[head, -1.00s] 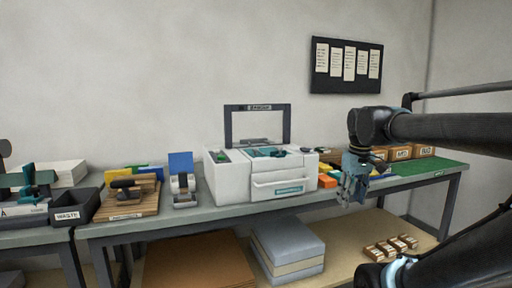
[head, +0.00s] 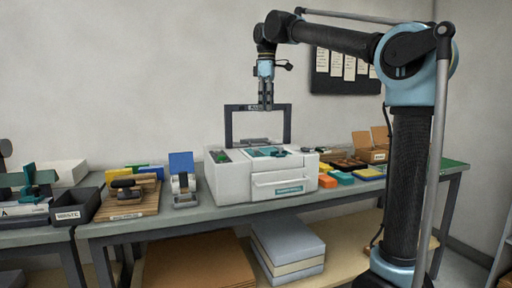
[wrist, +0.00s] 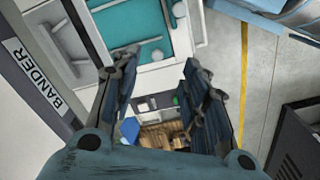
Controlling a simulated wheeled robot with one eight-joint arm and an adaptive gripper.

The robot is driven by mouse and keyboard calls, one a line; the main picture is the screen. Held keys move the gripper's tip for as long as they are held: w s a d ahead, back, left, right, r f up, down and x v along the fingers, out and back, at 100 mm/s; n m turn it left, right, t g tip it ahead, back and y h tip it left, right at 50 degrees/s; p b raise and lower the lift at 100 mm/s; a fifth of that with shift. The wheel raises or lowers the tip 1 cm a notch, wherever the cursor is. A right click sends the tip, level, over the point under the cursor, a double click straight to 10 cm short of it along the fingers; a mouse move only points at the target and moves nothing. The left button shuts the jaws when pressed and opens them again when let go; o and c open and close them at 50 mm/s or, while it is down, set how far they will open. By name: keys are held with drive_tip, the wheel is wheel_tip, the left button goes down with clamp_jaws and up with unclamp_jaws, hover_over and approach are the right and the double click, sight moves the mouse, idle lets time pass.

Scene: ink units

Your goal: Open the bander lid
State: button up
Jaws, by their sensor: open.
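The bander (head: 272,180) is a white machine on the bench in the middle of the head view, with a teal panel (head: 268,152) on top. A dark upright frame (head: 232,126) rises at its back; its crossbar label reads BANDER in the wrist view (wrist: 35,75). I cannot tell which part is the lid. My gripper (head: 266,106) points down at the height of the frame's crossbar and overlaps it in the head view. In the wrist view my gripper (wrist: 162,85) is open and empty, with the bander's white and teal top (wrist: 145,22) beyond its fingers.
Left of the bander stand a blue-backed holder (head: 183,180), a wooden board with a tool (head: 125,200) and a WASTE bin (head: 78,212). Coloured blocks (head: 345,178) and cardboard boxes (head: 368,145) lie to its right. Grey slabs (head: 287,245) lie below.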

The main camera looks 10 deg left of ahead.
drive_tip(key=a+r+n, duration=0.1)
drive_tip(key=a, duration=0.3)
wheel_tip(320, 180, down, 17)
drive_tip(key=shift+s+r, duration=0.1)
drive_tip(key=shift+s, duration=0.05)
idle(0.5)
clamp_jaws()
